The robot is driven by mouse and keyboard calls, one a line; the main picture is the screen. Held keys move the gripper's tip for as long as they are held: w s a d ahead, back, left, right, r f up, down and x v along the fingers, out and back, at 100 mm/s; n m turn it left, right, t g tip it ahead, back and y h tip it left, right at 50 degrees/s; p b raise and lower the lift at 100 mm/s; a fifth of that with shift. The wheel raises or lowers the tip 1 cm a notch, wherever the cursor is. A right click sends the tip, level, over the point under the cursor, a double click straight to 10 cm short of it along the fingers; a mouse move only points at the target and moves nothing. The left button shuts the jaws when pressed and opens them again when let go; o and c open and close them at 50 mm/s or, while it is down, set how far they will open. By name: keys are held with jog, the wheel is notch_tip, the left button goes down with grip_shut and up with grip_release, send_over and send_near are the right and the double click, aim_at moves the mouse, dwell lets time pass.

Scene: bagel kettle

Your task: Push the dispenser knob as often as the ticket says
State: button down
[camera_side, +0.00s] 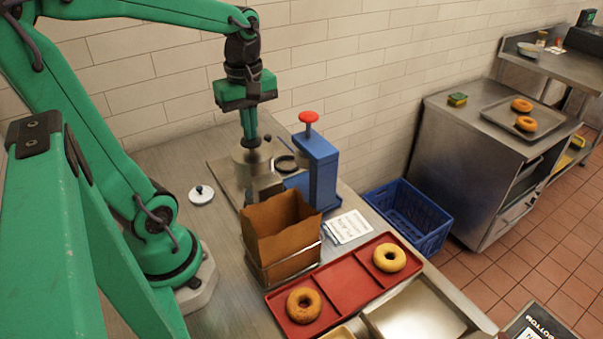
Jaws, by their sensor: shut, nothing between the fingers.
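The blue dispenser (318,165) stands upright on the steel counter in the side view. Its red knob (309,117) sits on top on a thin stem and looks raised. A white ticket (348,227) with dark print lies on the counter in front of the dispenser; its print is too small to read. My gripper (250,143) points down, shut and empty, to the left of the dispenser. Its tips are at the metal kettle (252,164); whether they touch it I cannot tell. Nothing of mine touches the knob.
A brown paper bag (282,238) in a wire holder stands before the dispenser. A red tray (345,282) holds two bagels. A white lid (201,194) lies at left. A blue crate (410,215) is on the floor. The tiled wall (350,60) is behind.

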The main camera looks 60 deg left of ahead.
jog(key=shift+r, duration=2.2)
jog(key=shift+f, duration=0.3)
jog(key=shift+f, duration=0.35)
